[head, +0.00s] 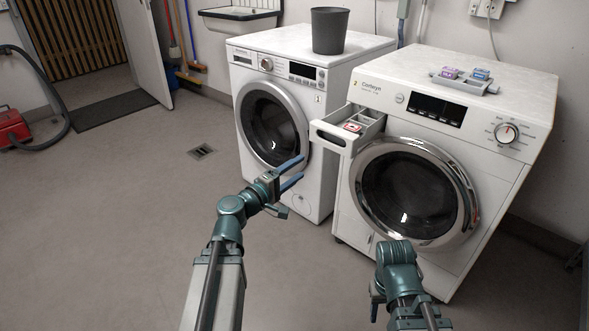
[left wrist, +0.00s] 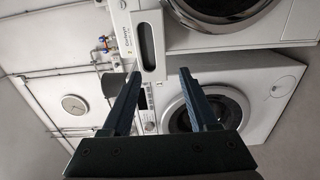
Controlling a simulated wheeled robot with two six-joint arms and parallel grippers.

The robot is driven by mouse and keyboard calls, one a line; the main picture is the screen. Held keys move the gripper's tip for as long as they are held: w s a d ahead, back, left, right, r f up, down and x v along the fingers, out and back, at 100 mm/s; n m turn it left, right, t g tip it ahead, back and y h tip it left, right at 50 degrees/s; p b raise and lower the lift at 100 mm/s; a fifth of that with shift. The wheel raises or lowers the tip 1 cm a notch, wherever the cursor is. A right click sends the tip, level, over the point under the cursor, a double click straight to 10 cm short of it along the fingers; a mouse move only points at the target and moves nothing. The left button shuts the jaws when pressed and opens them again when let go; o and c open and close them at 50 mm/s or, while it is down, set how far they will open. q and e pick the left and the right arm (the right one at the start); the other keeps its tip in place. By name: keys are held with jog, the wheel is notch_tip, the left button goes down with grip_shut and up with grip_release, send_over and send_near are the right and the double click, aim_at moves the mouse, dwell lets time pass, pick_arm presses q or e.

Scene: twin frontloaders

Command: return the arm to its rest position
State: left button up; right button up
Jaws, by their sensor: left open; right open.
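My left gripper (head: 290,174) is open and empty in the head view, in front of the left washing machine (head: 310,185). Its two fingers (left wrist: 158,98) also show apart in the left wrist view, with nothing between them. My right arm (head: 398,270) comes in at the bottom, in front of the right washing machine (head: 350,205). Its wrist end is folded low below the round door, and its fingertips do not show clearly.
The right machine's detergent drawer (head: 330,137) is pulled out, with a small red and white item (head: 351,127) in it. A tray (head: 465,86) with purple and blue items sits on top. A dark bin (head: 329,30) stands on the left machine.

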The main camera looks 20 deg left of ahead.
dwell(0.4)
pick_arm(q)
jog(key=s+d+f+m+g+h+p, duration=0.1)
jog(key=s+d+f+m+g, duration=0.25)
jog(key=d, duration=0.25)
jog(key=s+d+f+m+g, duration=0.2)
jog(key=d+f+m+g, duration=0.2)
jog(key=d, duration=0.3)
jog(key=s+d+f+m+g+h+p, duration=0.1)
jog(key=s+d+f+m+g, duration=0.1)
jog(key=d+f+m+g, duration=0.3)
jog(key=s+f+m+g+y+p, duration=0.1)
jog(key=s+f+m+g+y, duration=0.15)
jog(key=s+y, duration=0.35)
jog(key=s+f+m+g+y+p, duration=0.2)
jog(key=s+m+y, duration=0.15)
jog(key=s, duration=0.35)
notch_tip(320, 180, up, 38)
jog(key=p, duration=3.7)
jog(key=shift+d+f+n, duration=0.2)
jog(key=shift+f+n, duration=0.05)
jog(key=shift+n, duration=0.2)
